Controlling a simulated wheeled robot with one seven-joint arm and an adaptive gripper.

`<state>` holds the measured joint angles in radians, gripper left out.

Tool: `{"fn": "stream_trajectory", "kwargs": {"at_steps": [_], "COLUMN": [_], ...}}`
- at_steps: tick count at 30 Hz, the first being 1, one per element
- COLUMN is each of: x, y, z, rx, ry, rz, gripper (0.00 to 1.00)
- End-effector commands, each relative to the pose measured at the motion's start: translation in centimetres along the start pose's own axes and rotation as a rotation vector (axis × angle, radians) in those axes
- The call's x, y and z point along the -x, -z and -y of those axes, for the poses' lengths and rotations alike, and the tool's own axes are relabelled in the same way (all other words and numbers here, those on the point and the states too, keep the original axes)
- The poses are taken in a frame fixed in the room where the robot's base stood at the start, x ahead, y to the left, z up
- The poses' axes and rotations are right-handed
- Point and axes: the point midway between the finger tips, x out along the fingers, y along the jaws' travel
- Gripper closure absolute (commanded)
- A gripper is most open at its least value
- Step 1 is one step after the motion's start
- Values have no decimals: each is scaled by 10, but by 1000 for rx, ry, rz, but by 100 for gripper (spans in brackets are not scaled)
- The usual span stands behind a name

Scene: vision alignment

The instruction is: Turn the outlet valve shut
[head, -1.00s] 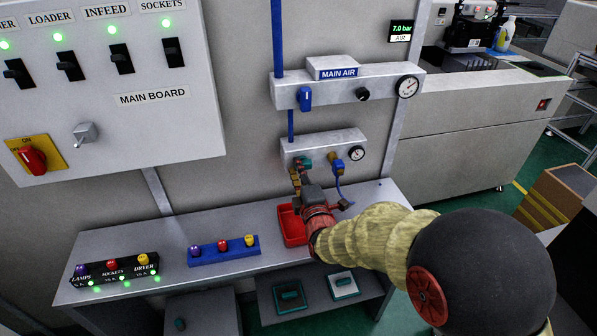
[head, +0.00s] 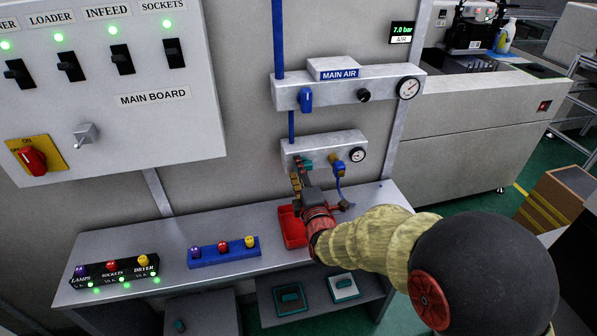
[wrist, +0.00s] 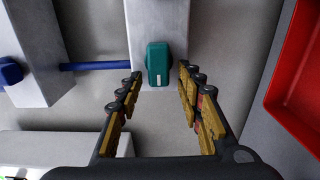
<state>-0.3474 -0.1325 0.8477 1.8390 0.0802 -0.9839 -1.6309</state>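A teal valve handle (head: 307,164) sits on the front of the lower grey block (head: 345,142) below the main air block. No label on it is readable; I take it for the outlet valve. In the wrist view the teal handle (wrist: 158,63) shows a white mark at its near end. It lies crosswise to the blue pipe (wrist: 95,66). My gripper (wrist: 160,72) is open, its fingertips on either side of the handle with gaps visible. In the head view my gripper (head: 297,178) is just below the handle and partly covers that area.
A brass fitting with a blue part (head: 338,165) and a small gauge (head: 357,155) are right of the handle. The main air block (head: 340,86) with a blue handle (head: 305,99) is above. A red tray (head: 291,228) lies on the bench (head: 180,278) below my gripper.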

Motion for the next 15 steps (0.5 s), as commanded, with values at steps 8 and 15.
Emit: {"fn": "stream_trajectory", "kwargs": {"at_steps": [8,15], "x": [1,24], "y": [0,0], "z": [-1,-2], "rx": [-1,-1], "ry": [-1,-2], "rz": [1,0], "gripper": [62,62]}}
